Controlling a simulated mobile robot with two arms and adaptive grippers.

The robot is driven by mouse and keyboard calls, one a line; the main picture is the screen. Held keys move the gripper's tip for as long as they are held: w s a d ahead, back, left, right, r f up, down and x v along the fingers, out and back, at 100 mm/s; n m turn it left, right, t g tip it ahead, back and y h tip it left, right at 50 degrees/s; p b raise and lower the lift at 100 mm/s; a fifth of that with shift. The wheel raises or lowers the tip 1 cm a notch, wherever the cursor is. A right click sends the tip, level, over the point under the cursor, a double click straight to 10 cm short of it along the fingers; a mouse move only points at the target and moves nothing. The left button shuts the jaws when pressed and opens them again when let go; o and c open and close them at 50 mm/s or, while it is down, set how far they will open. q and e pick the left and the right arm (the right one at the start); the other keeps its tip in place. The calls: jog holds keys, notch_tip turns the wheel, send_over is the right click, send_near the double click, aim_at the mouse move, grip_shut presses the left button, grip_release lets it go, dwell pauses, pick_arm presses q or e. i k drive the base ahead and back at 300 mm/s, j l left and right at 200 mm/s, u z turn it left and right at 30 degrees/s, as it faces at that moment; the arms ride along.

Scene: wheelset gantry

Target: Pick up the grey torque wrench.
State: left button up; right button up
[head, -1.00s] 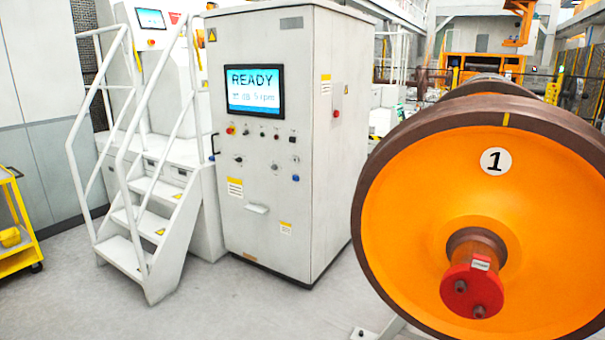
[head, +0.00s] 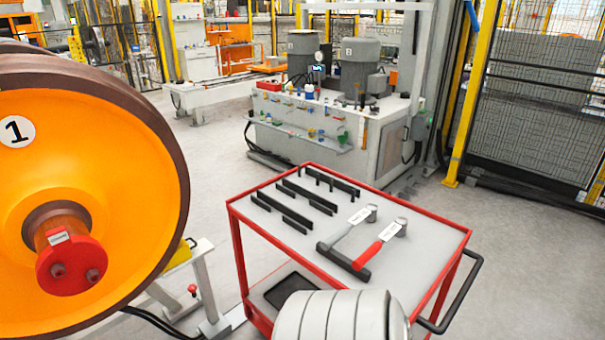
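The grey torque wrench (head: 346,236) lies on the grey top of a red-framed cart (head: 280,240) in the head view, right of centre. It has a grey handle, a rounded head at its far end and a white label. A similar wrench with a red handle (head: 370,254) lies beside it on the right. The near ends of both wrenches meet a dark bar-shaped rest (head: 343,262). Neither gripper is in view. A pale rounded part, likely one of my arm links, covers the cart's near edge at the bottom.
Several black bars (head: 312,195) lie on the cart's left and far parts. A black push handle (head: 455,300) sticks out at its right. A large orange wheel (head: 90,190) marked 1 stands at the left. A hydraulic unit (head: 330,130) stands behind. Floor right of the cart is clear.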

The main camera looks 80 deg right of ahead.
aim_at(369, 214)
jog(key=z, duration=2.8)
